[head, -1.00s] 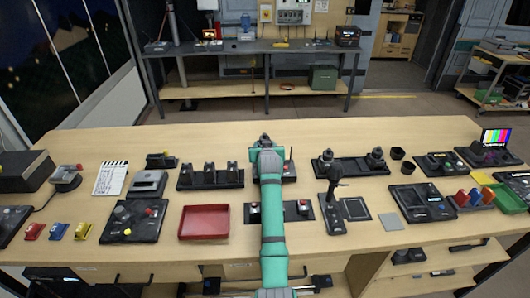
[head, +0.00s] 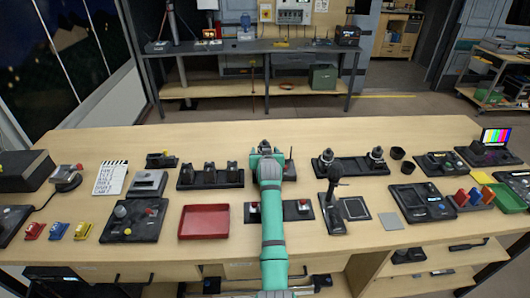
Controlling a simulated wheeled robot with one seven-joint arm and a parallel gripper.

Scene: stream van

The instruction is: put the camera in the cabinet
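My teal arm reaches forward over the wooden desk, and my gripper (head: 265,148) is at its far end, low over a black pad (head: 289,172). Small dark parts show at the tip. My wrist hides the fingers and whatever lies under them, so I cannot tell whether they hold anything. I cannot pick out the camera for certain; several small black devices (head: 209,168) stand on a black tray left of my gripper. The cabinet is not clear; open shelving (head: 405,268) with dark handles shows under the desk's front right.
A red tray (head: 204,222) lies left of my arm. A black stick-like device (head: 333,190) stands to the right, near a two-knobbed unit (head: 350,166). A clapperboard (head: 111,178) lies at left. The desk's back strip (head: 200,135) is clear.

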